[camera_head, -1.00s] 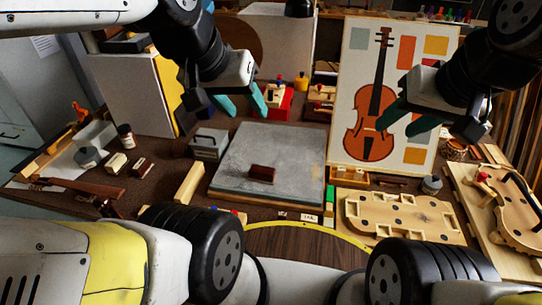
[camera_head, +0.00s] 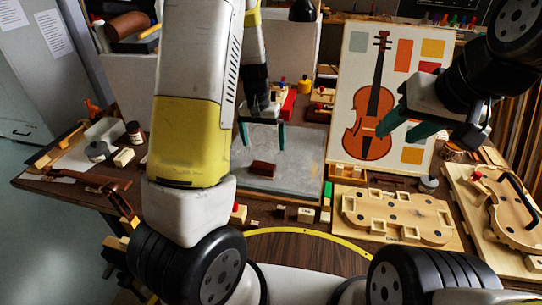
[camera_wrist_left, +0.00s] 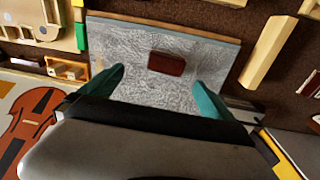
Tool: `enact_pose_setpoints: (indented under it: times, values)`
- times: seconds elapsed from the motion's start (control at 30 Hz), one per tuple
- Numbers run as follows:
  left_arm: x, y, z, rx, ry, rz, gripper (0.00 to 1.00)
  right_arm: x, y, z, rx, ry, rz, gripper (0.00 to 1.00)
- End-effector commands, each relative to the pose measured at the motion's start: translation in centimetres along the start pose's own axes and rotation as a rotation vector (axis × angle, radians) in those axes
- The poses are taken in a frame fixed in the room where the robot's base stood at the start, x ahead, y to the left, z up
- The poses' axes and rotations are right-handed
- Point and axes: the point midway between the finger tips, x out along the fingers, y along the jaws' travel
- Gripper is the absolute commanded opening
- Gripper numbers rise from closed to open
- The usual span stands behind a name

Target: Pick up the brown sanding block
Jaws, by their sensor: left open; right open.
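The brown sanding block (camera_head: 263,169) is a small dark red-brown block lying on a grey slab (camera_head: 300,150) in the middle of the bench. It also shows in the left wrist view (camera_wrist_left: 167,63), ahead of and between my left fingertips. My left gripper (camera_head: 262,136) is open and empty above the slab, just behind the block, with its teal fingers pointing down; its fingertips also show in the left wrist view (camera_wrist_left: 160,78). My right gripper (camera_head: 392,131) is open and empty, in front of the violin picture at the right.
A violin picture board (camera_head: 418,100) stands behind at the right. A wooden violin mould (camera_head: 400,214) lies at the right of the slab. A pale wooden bar (camera_wrist_left: 268,50) lies beside the slab. My left arm hides part of the bench's left side.

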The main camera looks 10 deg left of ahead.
Motion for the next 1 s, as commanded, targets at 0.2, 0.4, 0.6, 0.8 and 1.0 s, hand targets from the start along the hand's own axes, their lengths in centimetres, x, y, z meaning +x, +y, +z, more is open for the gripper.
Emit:
enact_pose_setpoints:
  times: [0.2, 0.4, 0.6, 0.8, 1.0]
  values:
    - [4.0, -1.2, -0.9, 0.024, -0.048, -0.061, 1.00, 0.0, 0.0, 0.0, 0.000, 0.000, 0.000, 0.44]
    - [6.0, -1.4, -0.9, 0.025, -0.054, -0.067, 1.00, 0.0, 0.0, 0.0, 0.000, 0.000, 0.000, 0.44]
    - [8.3, -1.5, -1.0, 0.025, -0.054, -0.067, 1.00, 0.0, 0.0, 0.0, 0.000, 0.000, 0.000, 0.44]
    - [11.3, -1.6, -1.1, 0.024, -0.054, -0.066, 1.00, 0.0, 0.0, 0.0, 0.000, 0.000, 0.000, 0.44]
    - [12.2, -1.6, -1.1, 0.025, -0.050, -0.065, 1.00, 0.0, 0.0, 0.0, 0.000, 0.000, 0.000, 0.44]
